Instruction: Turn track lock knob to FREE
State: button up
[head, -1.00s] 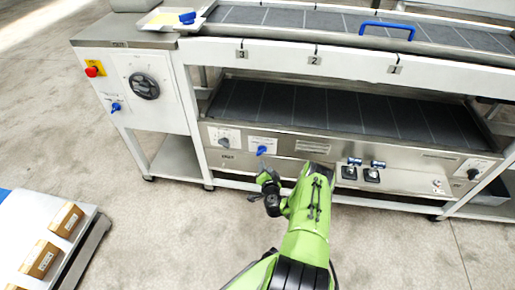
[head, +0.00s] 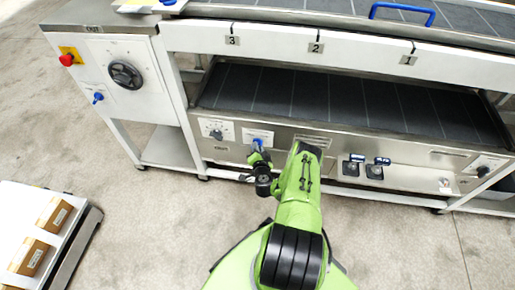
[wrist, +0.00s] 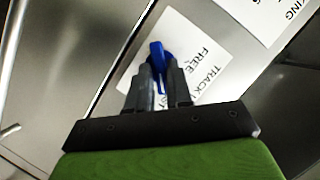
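The blue track lock knob (head: 258,145) is on the lower front panel, on a white label. In the wrist view the knob (wrist: 157,58) stands out from its label, where "FREE" and part of "TRACK" can be read, tilted. My gripper (wrist: 161,72) has its two dark fingers close together, one on each side of the knob's lever. Whether they touch or press it cannot be told. In the head view my gripper (head: 260,162) is right at the knob and covers part of it. The knob's base and part of the label are hidden by the fingers.
A black knob (head: 216,134) is left of the blue one. Black pedals or switches (head: 374,171) are to the right. The left cabinet bears a red stop button (head: 67,59), a handwheel (head: 125,74) and another blue knob (head: 98,97). A cart with boxes (head: 52,215) stands lower left.

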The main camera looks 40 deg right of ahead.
grip_shut()
jog(key=shift+r, duration=0.1)
jog(key=n+g+h, duration=0.1)
jog(key=n+g, duration=0.1)
jog(key=n, duration=0.2)
jog(key=w+n+g+h, duration=0.1)
jog(key=n+g+h, duration=0.1)
jog(key=n, duration=0.2)
jog(key=a+n+g+h, duration=0.1)
jog(key=n+g+h, duration=0.1)
jog(key=n, duration=0.2)
jog(key=shift+w+f+g+p, duration=0.15)
jog(key=shift+f+g+p, duration=0.1)
jog(key=shift+g+p, duration=0.1)
dwell(0.5)
jog(key=shift+r, duration=0.1)
dwell(0.4)
